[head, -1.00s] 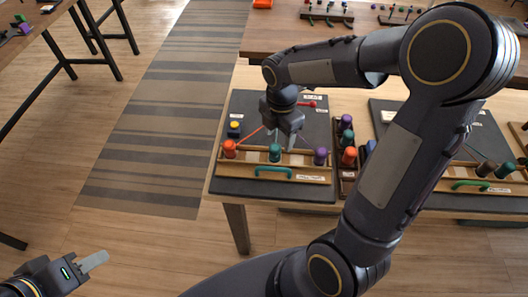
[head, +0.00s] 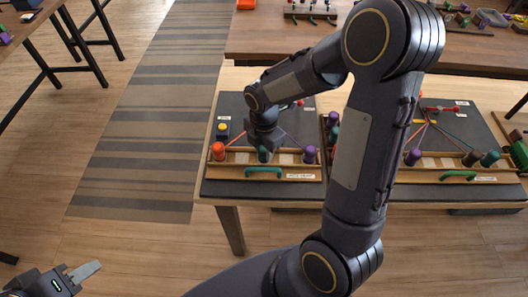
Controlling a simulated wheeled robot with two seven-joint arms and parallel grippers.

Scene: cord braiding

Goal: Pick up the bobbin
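On the near board, a wooden rack (head: 232,158) holds an orange bobbin (head: 218,151), a teal bobbin (head: 264,155) and a purple bobbin (head: 310,154), all upright. Thin cords run from them toward the back of the board. My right gripper (head: 264,146) points down at the teal bobbin, its fingers at the bobbin's top. I cannot tell whether the fingers are closed on it. My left gripper (head: 86,271) is at the lower left over the floor, away from the table. Its finger opening is not clear.
A yellow and blue piece (head: 223,129) sits at the board's left. More bobbins stand between the boards, partly behind my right arm. A second board (head: 470,125) with bobbins and a green handle (head: 457,176) is at the right. Another table (head: 290,40) stands behind.

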